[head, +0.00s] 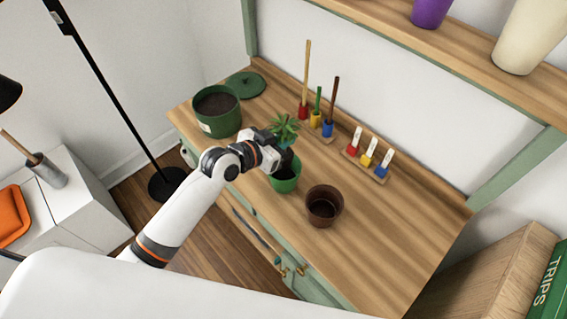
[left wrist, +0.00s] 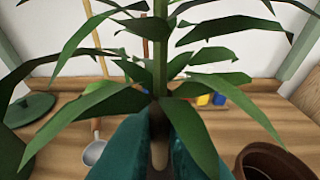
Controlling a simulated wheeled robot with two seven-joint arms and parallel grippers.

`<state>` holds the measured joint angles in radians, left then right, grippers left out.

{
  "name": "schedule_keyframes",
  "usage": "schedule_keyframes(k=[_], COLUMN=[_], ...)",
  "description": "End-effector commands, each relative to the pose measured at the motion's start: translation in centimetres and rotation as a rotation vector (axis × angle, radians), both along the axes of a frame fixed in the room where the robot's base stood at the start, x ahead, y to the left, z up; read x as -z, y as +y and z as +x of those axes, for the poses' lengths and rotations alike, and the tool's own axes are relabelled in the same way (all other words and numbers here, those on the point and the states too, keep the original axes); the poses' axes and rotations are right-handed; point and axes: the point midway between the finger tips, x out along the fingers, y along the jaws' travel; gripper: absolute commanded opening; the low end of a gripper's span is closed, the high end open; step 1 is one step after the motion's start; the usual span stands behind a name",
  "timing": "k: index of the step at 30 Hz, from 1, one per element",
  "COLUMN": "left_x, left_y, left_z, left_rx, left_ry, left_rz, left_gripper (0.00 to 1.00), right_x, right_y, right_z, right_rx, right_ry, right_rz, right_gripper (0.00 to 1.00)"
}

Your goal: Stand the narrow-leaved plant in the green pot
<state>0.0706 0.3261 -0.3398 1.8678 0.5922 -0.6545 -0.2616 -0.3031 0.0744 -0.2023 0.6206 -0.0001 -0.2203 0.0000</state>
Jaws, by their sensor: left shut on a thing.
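The narrow-leaved plant (head: 284,127) has long green leaves on an upright stem; it fills much of the left wrist view (left wrist: 160,50). My left gripper (head: 283,156) is shut on its lower part, its teal fingers showing in the wrist view (left wrist: 158,150). My right gripper is not in view.
An empty brown pot (head: 323,206) stands to the right, also in the wrist view (left wrist: 270,162). A larger dark green pot of soil (head: 217,112) and a green lid (head: 245,85) are at left. Coloured holders with sticks (head: 316,122) and labels (head: 368,157) line the back. The front right top is clear.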

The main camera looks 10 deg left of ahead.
Motion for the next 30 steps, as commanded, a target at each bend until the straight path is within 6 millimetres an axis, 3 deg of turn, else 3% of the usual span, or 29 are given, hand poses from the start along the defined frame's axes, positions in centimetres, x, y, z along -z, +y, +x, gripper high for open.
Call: schedule_keyframes(k=[3,14,26,27,30], left_x=[2.0,6.2,6.9,7.0,6.9], left_y=[0.0,0.0,0.0,0.0,0.0], left_z=[0.0,0.0,0.0,0.0,0.0], left_rx=[-0.003,-0.003,-0.001,-0.001,-0.002], left_ry=[0.003,0.001,-0.003,-0.002,-0.001], left_rz=[-0.001,0.0,0.0,0.001,0.0], left_gripper=[0.0,0.0,0.0,0.12,0.28], right_x=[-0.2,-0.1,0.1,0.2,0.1], right_y=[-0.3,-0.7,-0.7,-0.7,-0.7], right_z=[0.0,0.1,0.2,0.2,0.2], right_rx=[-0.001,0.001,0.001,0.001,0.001], right_ry=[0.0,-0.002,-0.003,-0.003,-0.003], right_rz=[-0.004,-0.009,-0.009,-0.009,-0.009], right_gripper=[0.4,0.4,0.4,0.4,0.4])
